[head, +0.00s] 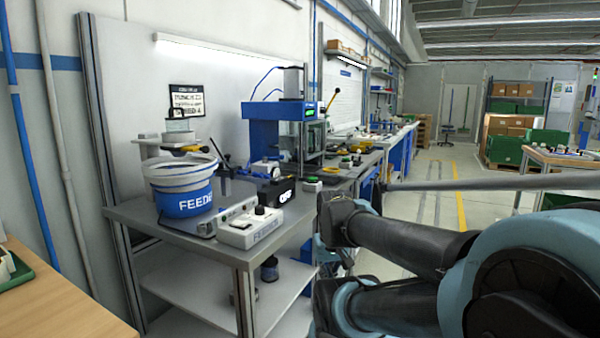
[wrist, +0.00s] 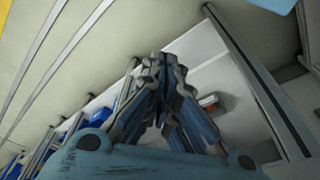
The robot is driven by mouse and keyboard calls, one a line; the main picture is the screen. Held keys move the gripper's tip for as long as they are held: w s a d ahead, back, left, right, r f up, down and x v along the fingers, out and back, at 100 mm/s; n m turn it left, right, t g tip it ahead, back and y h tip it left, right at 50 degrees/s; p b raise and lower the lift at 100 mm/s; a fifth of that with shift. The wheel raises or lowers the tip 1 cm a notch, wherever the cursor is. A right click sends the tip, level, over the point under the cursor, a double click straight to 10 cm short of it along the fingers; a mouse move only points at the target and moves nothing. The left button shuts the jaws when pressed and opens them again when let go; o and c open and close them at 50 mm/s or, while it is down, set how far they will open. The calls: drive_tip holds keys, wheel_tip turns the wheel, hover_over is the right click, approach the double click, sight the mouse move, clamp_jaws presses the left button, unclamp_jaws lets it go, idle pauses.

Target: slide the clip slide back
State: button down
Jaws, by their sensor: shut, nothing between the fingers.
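My gripper (wrist: 160,62) shows in the wrist view with its fingers closed together and nothing between them. In the head view my dark and blue arm links cross the lower right, and my fingertips cannot be made out. I cannot tell for sure which part is the clip slide. A small blue and white fixture (head: 265,168) sits on the grey workbench (head: 140,214), behind a black box (head: 276,192) with white lettering. My arm is to the right of the bench, apart from that fixture.
A blue-banded feeder bowl (head: 184,203) and a white control box (head: 250,229) stand on the bench's near end. A blue press (head: 275,127) stands farther back. A wooden table (head: 60,305) is at lower left. The marked aisle floor (head: 437,195) right of the benches is open.

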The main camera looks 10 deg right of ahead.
drive_tip(key=shift+r, duration=0.1)
drive_tip(key=w+r+m+h, duration=0.2)
drive_tip(key=w+r+m, duration=0.5)
drive_tip(key=w+r, duration=2.05)
drive_tip(key=w+r+m, duration=0.2)
drive_tip(key=w+r, duration=0.1)
drive_tip(key=w, duration=1.3)
wheel_tip(320, 180, down, 10)
drive_tip(key=shift+s+a+r+t+h, duration=0.15)
drive_tip(key=shift+s+a+t+h, duration=0.15)
drive_tip(key=shift+a+h, duration=0.15)
